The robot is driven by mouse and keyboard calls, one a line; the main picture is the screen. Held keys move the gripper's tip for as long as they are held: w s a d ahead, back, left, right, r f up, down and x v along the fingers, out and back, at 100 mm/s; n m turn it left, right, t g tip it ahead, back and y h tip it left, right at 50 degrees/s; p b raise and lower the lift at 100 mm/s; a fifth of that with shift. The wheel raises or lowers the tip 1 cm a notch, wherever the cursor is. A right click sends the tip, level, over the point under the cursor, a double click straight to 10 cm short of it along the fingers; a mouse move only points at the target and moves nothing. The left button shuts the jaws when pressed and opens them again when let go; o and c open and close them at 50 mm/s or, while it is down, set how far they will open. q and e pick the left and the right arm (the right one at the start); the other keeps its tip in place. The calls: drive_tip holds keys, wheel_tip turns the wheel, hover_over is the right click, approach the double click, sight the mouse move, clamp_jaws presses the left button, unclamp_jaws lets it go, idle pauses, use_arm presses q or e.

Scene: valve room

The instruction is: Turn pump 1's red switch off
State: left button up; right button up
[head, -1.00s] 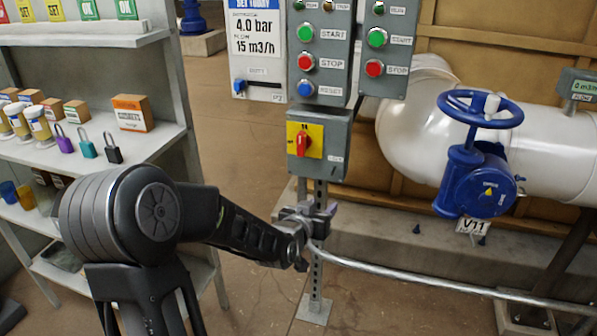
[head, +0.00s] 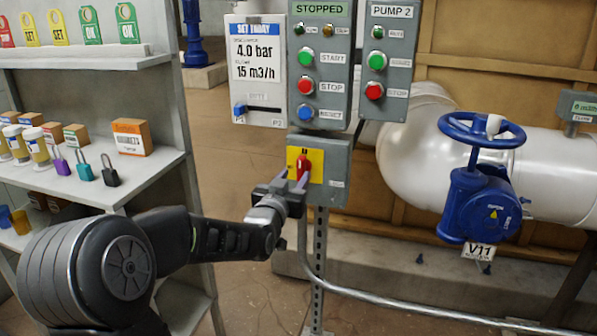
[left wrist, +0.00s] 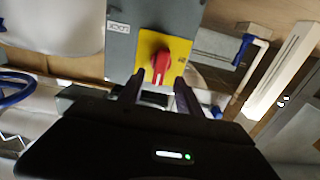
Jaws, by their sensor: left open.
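The red switch (head: 303,164) sits on a yellow plate (head: 316,156) on the front of a grey box (head: 337,180), below the pump 1 panel, whose display reads STOPPED. My left gripper (head: 291,184) is at the lower left of the switch, its fingers pointing up toward it. In the left wrist view the red switch (left wrist: 160,64) is just beyond the fingertips of the open left gripper (left wrist: 160,80). The switch handle looks near upright there, a little tilted; contact with a finger cannot be told. My right gripper is not in view.
A panel with STOP and START buttons (head: 320,75) and the PUMP 2 panel (head: 389,60) hang above. A blue valve wheel (head: 482,130) on a white pipe stands right. Shelves with padlocks (head: 86,171) and boxes stand left. A metal conduit (head: 400,305) runs low.

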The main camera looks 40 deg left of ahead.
sight(300, 169)
use_arm(q)
drive_tip(key=shift+x, duration=1.9)
clamp_jaws()
